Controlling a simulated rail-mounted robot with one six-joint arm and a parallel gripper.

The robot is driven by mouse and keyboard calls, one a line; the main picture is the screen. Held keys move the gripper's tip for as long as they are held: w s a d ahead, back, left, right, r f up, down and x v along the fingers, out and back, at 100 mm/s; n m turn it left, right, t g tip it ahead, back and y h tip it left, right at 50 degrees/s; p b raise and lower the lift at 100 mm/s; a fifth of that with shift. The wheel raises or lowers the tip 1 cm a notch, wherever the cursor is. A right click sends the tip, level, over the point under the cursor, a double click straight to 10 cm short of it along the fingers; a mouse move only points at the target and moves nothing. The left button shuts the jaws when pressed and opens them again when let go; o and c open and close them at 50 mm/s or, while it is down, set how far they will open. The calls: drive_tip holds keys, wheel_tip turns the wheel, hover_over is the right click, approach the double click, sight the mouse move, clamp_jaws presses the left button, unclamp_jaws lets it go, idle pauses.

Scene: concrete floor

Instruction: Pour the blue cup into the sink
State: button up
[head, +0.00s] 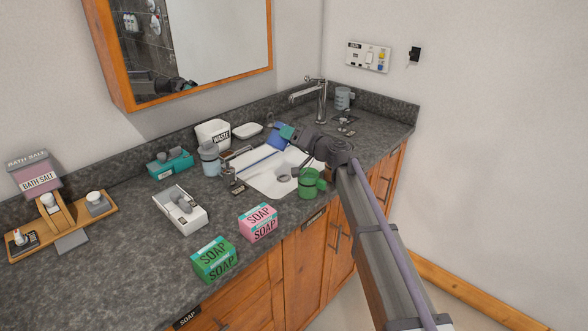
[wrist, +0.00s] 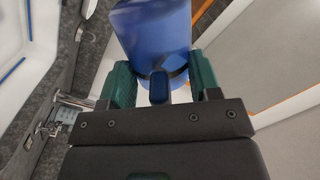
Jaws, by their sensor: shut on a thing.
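The blue cup (head: 276,140) is in my gripper (head: 289,131), held above the back part of the white sink (head: 262,184). It looks tilted in the head view. In the wrist view the blue cup (wrist: 152,32) fills the top middle. The teal fingers of my gripper (wrist: 160,72) stand on both sides of its lower part, with a dark blue piece, likely its handle, between them. My gripper and arm hide part of the sink's right side. I cannot see into the cup or tell what it holds.
A green mug (head: 311,183) stands at the sink's front right edge. A pale blue-grey cup (head: 209,160) and a white waste bin (head: 213,133) stand left of the sink. Pink (head: 259,222) and green (head: 214,259) soap boxes lie in front. A tall faucet (head: 320,100) stands behind.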

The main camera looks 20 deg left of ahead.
drive_tip(key=shift+f+m+b, duration=0.35)
drive_tip(key=shift+f+m, duration=0.15)
drive_tip(key=shift+m, duration=0.3)
idle(0.4)
drive_tip(key=shift+w+d+r+m+p, duration=0.15)
drive_tip(key=shift+r+m+p, duration=0.15)
drive_tip(key=shift+m, duration=0.55)
drive_tip(key=shift+w+r+m+p, duration=0.15)
drive_tip(key=shift+r+m+p, duration=0.15)
drive_tip(key=shift+m, duration=0.55)
idle(1.3)
drive_tip(key=shift+w+d+f+m+b, duration=0.2)
drive_tip(key=shift+w+f+m+b, duration=0.45)
drive_tip(key=shift+m, duration=0.25)
idle(0.5)
drive_tip(key=shift+w+r+m+p, duration=0.3)
drive_tip(key=shift+r+m, duration=0.05)
drive_tip(key=shift+m, duration=0.45)
idle(0.5)
drive_tip(key=shift+w+d+f+m, duration=0.1)
drive_tip(key=shift+f+m, duration=0.15)
drive_tip(key=shift+m, duration=0.05)
